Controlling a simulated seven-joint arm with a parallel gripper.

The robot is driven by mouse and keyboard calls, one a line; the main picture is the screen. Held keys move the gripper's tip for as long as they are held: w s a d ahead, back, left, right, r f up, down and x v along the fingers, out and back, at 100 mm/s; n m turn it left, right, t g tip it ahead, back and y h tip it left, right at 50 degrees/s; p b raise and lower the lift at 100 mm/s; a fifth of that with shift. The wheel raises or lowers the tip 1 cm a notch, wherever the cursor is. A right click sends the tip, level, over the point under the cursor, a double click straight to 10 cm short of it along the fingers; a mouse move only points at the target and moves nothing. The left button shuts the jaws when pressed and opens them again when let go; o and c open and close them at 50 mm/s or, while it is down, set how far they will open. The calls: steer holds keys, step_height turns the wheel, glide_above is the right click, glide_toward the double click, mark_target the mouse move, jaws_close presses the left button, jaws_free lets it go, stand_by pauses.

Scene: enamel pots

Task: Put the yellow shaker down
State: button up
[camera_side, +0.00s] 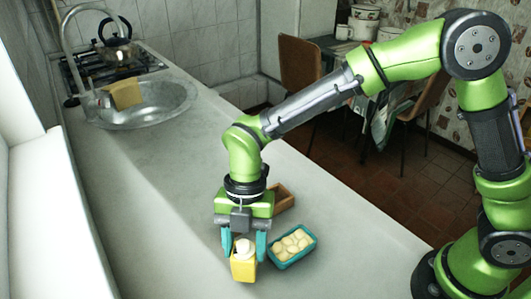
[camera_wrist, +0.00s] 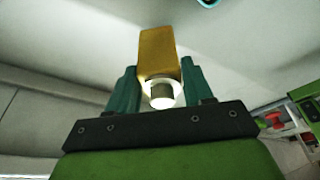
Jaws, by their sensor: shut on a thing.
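The yellow shaker (camera_side: 243,268) has a white cap and stands roughly upright between the teal fingers of my gripper (camera_side: 240,250) near the front of the counter. My gripper is shut on it, with one finger on each side. In the wrist view, the shaker's yellow body (camera_wrist: 159,50) and pale round cap (camera_wrist: 161,94) show between the fingers of my gripper (camera_wrist: 160,84). I cannot tell whether the shaker's base touches the counter.
A teal tray (camera_side: 299,256) of pale round pieces stands just right of the shaker. A wooden box (camera_side: 285,199) lies behind it, partly hidden by my gripper. The grey counter (camera_side: 150,220) is clear to the left. A sink (camera_side: 140,110) is farther back.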

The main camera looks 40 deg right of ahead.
steer(key=shift+f, duration=1.7)
steer(key=o, duration=0.9)
steer(key=shift+f, duration=0.15)
